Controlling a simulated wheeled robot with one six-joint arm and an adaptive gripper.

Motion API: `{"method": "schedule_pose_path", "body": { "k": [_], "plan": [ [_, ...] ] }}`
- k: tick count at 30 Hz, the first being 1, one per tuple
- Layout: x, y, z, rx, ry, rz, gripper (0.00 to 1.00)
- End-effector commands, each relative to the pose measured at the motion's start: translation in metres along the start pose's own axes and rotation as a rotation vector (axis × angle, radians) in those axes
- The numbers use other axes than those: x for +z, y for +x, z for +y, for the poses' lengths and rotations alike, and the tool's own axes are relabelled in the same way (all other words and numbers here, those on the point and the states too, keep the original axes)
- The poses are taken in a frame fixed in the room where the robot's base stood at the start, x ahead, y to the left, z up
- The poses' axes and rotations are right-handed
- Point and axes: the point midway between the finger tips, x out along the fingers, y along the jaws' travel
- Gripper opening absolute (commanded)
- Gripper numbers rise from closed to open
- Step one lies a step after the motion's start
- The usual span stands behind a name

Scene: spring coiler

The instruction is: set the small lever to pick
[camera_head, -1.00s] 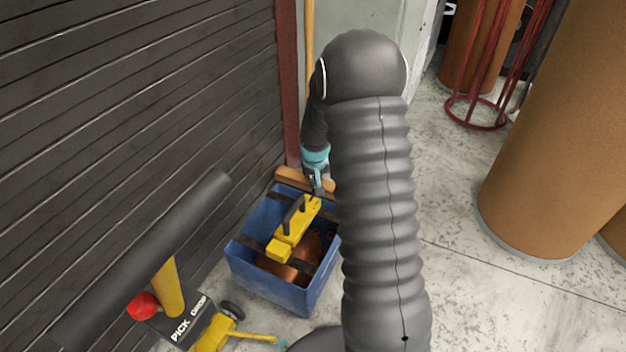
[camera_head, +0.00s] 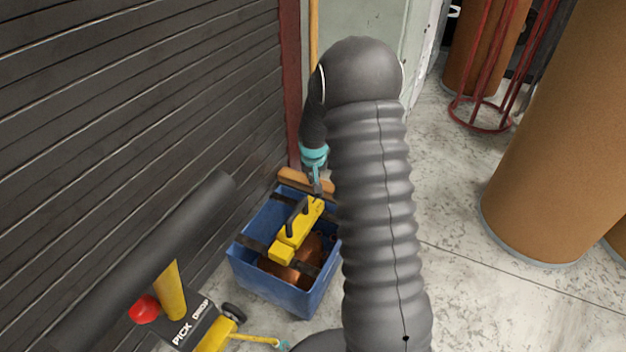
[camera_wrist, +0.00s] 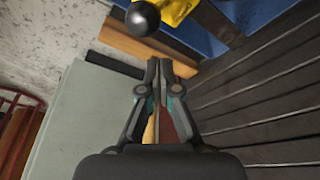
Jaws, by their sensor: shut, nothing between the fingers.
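A dark panel marked PICK and DROP (camera_head: 190,325) stands at the lower left of the head view. A red knob (camera_head: 143,309) sits beside its PICK end, close to a yellow post (camera_head: 172,290). I cannot tell for sure which part is the small lever. My gripper (camera_head: 318,187) is far from the panel, above the far edge of the blue crate. In the wrist view my gripper (camera_wrist: 160,66) is shut and empty. A black ball knob (camera_wrist: 142,18) shows beyond its fingertips there; what it belongs to is unclear.
The blue crate (camera_head: 262,285) holds a yellow bar with a black handle (camera_head: 297,232) and copper-coloured material. A dark slatted wall (camera_head: 130,100) runs along the left. A large brown drum (camera_head: 560,150) stands right. Floor (camera_head: 465,290) between is clear.

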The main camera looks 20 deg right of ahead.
Motion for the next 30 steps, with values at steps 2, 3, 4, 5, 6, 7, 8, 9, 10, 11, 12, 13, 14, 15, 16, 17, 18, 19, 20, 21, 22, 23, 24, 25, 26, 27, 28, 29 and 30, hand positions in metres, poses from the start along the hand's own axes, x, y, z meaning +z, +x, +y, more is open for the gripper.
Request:
{"method": "schedule_pose_path", "body": {
  "k": [2,3,4,5,6,7,8,9,10,11,12,13,14,15,16,17,18,19,20,21,22,23,24,25,26,27,28,29,30],
  "plan": [
    [-0.010,-0.004,0.002,0.000,0.001,0.001,0.00],
    [-0.015,-0.005,0.003,0.000,0.001,0.002,0.00],
    [-0.018,-0.006,0.003,-0.001,0.001,0.002,0.00],
    [-0.021,-0.007,0.004,-0.001,0.000,0.001,0.00],
    [-0.016,-0.012,0.007,-0.001,0.001,0.001,0.00],
    [-0.013,-0.016,0.010,-0.001,0.001,0.001,0.00],
    [-0.011,-0.019,0.012,-0.001,0.001,0.002,0.00],
    [-0.008,-0.024,0.015,-0.001,0.001,0.002,0.00],
    [-0.006,-0.027,0.018,0.000,0.001,0.002,0.00],
    [-0.004,-0.031,0.021,0.000,0.001,0.002,0.00],
    [0.000,-0.036,0.024,0.000,0.001,0.002,0.00],
    [0.002,-0.040,0.026,0.000,0.002,0.003,0.00],
    [0.005,-0.044,0.029,-0.001,0.001,0.002,0.00],
    [0.008,-0.050,0.032,-0.001,0.002,0.003,0.00],
    [0.010,-0.053,0.035,0.000,0.003,0.002,0.00],
    [0.013,-0.057,0.038,0.000,0.002,0.002,0.00],
    [0.016,-0.061,0.041,0.000,0.001,0.002,0.00],
    [0.018,-0.064,0.042,0.000,0.001,0.002,0.00],
    [0.019,-0.067,0.044,0.000,0.001,0.002,0.00],
    [0.022,-0.070,0.046,-0.001,0.001,0.002,0.00],
    [0.023,-0.072,0.048,-0.001,0.001,0.002,0.00],
    [0.024,-0.074,0.049,-0.001,0.001,0.002,0.00],
    [0.025,-0.075,0.050,-0.001,0.001,0.001,0.00],
    [0.026,-0.076,0.051,-0.001,0.001,0.001,0.00],
    [0.027,-0.077,0.052,-0.001,0.001,0.001,0.00],
    [0.028,-0.078,0.052,-0.001,0.001,0.001,0.00],
    [0.028,-0.078,0.052,-0.001,0.001,0.001,0.00],
    [0.028,-0.078,0.052,-0.001,0.000,0.001,0.00],
    [0.028,-0.079,0.052,-0.001,0.000,0.001,0.00]
  ]
}}
